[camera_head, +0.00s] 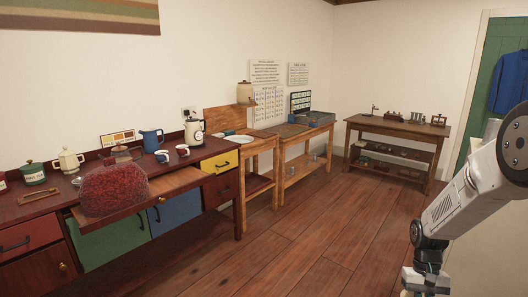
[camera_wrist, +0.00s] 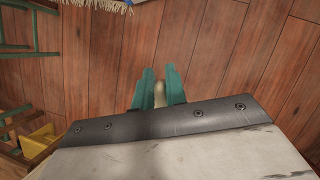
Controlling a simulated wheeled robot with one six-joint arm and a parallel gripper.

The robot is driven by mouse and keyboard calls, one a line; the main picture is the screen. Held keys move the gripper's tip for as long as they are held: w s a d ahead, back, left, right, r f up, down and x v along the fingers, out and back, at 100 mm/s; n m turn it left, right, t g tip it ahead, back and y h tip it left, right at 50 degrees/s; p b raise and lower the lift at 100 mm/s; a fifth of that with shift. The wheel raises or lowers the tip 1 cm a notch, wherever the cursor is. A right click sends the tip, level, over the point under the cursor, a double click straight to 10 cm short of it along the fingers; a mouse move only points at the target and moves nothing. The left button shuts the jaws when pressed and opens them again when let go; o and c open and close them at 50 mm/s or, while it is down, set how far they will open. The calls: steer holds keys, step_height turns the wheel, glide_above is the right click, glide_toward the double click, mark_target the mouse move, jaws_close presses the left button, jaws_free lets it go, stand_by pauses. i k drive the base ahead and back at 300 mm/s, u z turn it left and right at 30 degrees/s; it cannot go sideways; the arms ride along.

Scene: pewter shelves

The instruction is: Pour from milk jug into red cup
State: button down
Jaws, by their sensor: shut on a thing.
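My gripper (camera_wrist: 159,78) shows in the wrist view with two teal fingers, shut on a small pale thing (camera_wrist: 160,95). Most of that thing is hidden, so I cannot tell whether it is the milk jug. In the head view my arm hangs over the floor at the lower right, far from the counter, and its end is cut off by the bottom edge. A blue jug (camera_head: 152,140) stands on the dark red counter (camera_head: 60,205). Two small cups, one blue and white (camera_head: 162,156) and one pale (camera_head: 182,150), stand near it. I see no clearly red cup.
The counter also holds a cream kettle (camera_head: 194,132), a green canister (camera_head: 34,173), a cream pot (camera_head: 68,160) and a red cushion-like mound (camera_head: 113,190). Wooden benches (camera_head: 305,130) and a side table (camera_head: 398,128) line the walls. The wooden floor (camera_head: 330,220) is clear.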

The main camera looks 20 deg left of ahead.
mark_target(183, 150)
steer(key=z, duration=0.05)
steer(key=i, duration=1.2)
steer(key=u, duration=0.85)
steer(key=i, duration=0.75)
steer(key=u, duration=0.8)
